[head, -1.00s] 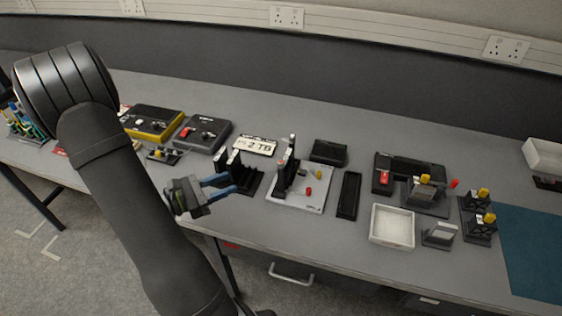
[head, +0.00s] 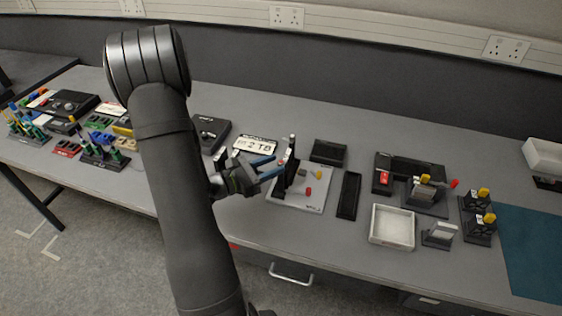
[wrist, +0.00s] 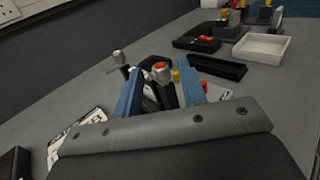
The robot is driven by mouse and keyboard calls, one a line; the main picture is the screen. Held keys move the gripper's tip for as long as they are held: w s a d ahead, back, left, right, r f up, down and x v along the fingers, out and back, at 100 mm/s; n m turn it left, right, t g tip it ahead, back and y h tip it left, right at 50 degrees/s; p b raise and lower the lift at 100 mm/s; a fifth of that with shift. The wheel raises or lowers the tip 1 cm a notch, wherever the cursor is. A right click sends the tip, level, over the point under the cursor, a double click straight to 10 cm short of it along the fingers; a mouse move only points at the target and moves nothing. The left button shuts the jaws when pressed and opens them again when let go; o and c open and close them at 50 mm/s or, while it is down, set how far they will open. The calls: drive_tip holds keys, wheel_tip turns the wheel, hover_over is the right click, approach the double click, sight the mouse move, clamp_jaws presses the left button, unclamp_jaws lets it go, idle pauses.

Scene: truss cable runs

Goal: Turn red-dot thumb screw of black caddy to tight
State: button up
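A silver thumb screw with a red top (wrist: 161,72) shows in the wrist view between my gripper's blue fingers, on a dark upright part that I take for the black caddy (wrist: 166,95). A plain silver-topped thumb screw (wrist: 118,56) stands farther left. In the head view a black upright part (head: 291,170) stands on the light grey plate; the red dot cannot be made out there. My gripper (head: 272,168) is open, its two blue fingers apart, just left of that upright. It also shows in the wrist view (wrist: 161,92). I see nothing held, and no contact with the screw is visible.
The grey plate (head: 312,202) carries a red knob (head: 308,191) and a yellow knob (head: 318,174). A black tray (head: 348,196) and a white tray (head: 392,227) lie to the right. A white label plate (head: 255,146) lies behind my gripper.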

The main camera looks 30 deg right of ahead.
sight(281, 162)
drive_tip(key=shift+d, duration=1.65)
drive_tip(key=shift+c, duration=0.5)
clamp_jaws()
drive_tip(key=shift+n+t, duration=0.3)
drive_tip(key=shift+t, duration=0.1)
drive_tip(key=shift+n+t, duration=0.7)
drive_tip(key=shift+t, duration=0.4)
drive_tip(key=shift+o, duration=0.5)
unclamp_jaws()
